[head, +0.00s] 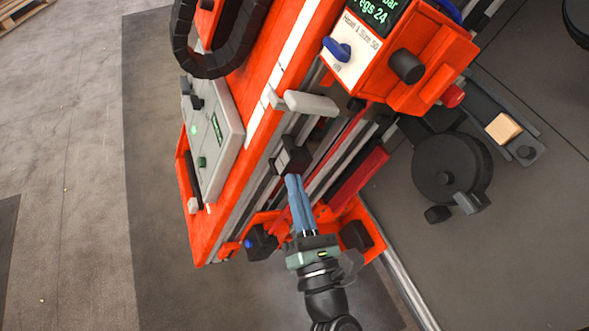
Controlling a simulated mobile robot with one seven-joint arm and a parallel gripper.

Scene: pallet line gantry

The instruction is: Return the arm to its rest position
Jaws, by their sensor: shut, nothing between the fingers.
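My gripper (292,180) shows in the head view at the lower middle, at the end of my dark arm (326,290). Its two long blue fingers lie together, shut, with nothing seen between them. The fingertips point up the picture, at or just in front of a small dark block (291,157) on the orange gantry (222,222). I cannot tell whether they touch it. The wrist is over the gantry's lower orange bracket (362,222). The rest of my arm is cut off by the bottom edge.
An orange control box (432,66) with a blue knob (337,49) and a black knob (407,66) stands above right. A grey panel (213,140) is at left. A black round part (452,170) is at right. Open floor (70,200) lies left.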

